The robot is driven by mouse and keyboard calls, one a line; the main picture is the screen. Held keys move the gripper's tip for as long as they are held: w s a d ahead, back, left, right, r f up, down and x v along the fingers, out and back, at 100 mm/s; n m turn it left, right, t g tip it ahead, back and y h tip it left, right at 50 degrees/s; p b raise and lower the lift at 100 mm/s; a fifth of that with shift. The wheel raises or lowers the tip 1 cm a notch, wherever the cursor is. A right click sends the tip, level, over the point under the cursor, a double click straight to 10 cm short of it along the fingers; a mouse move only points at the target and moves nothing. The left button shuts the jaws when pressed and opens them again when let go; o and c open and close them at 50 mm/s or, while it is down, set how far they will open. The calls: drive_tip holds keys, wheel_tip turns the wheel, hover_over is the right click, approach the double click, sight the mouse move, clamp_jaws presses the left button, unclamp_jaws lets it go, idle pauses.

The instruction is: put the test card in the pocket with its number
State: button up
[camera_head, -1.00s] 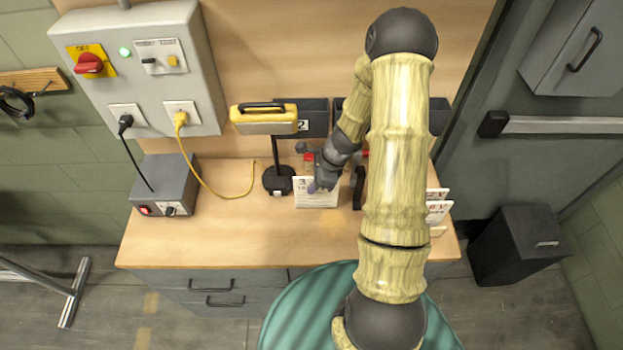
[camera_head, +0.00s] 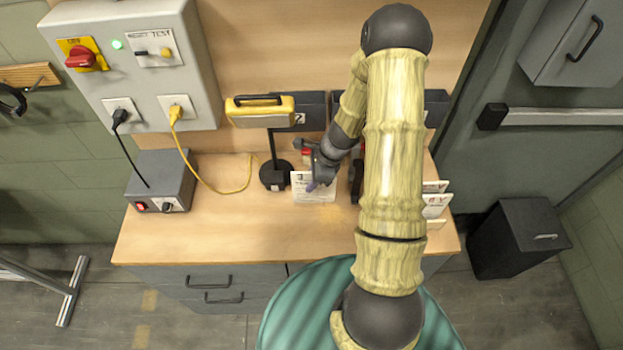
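A white test card (camera_head: 325,193) with dark print is upright or tilted above the middle of the bench; its number is too small to read. Dark pockets line the back panel. One pocket (camera_head: 313,106) has a small white label that looks like a 2. Another pocket (camera_head: 436,110) shows at the right of my arm; those between are mostly covered by my arm.
A yellow-topped lamp (camera_head: 262,113) on a black stand is just left of the card. More white cards (camera_head: 435,206) stand at the bench's right end. A grey box (camera_head: 160,183) and yellow cable (camera_head: 232,191) are at left. The bench front (camera_head: 220,235) is clear.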

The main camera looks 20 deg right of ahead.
drive_tip(key=v, duration=1.2)
drive_tip(key=shift+r+b, duration=0.2)
drive_tip(key=shift+b, duration=0.1)
drive_tip(key=s+a+r+n+h, duration=0.1)
drive_tip(key=s+a+r+n, duration=0.2)
drive_tip(key=n, duration=0.4)
drive_tip(key=s+a+r+n+h, duration=0.1)
drive_tip(key=s+a+r+n, duration=0.2)
drive_tip(key=n, duration=0.4)
drive_tip(key=s+a+r+n+t+h, duration=0.1)
drive_tip(key=s+a+r+n+h, duration=0.1)
drive_tip(key=s+n, duration=0.3)
drive_tip(key=a+r+n, duration=0.1)
drive_tip(key=n, duration=0.1)
drive_tip(key=shift+s+n, duration=0.3)
drive_tip(key=shift+s, duration=0.1)
drive_tip(key=shift+o, duration=0.4)
drive_tip(key=shift+f, duration=0.1)
drive_tip(key=shift+f+b, duration=0.25)
drive_tip(key=shift+b, duration=0.05)
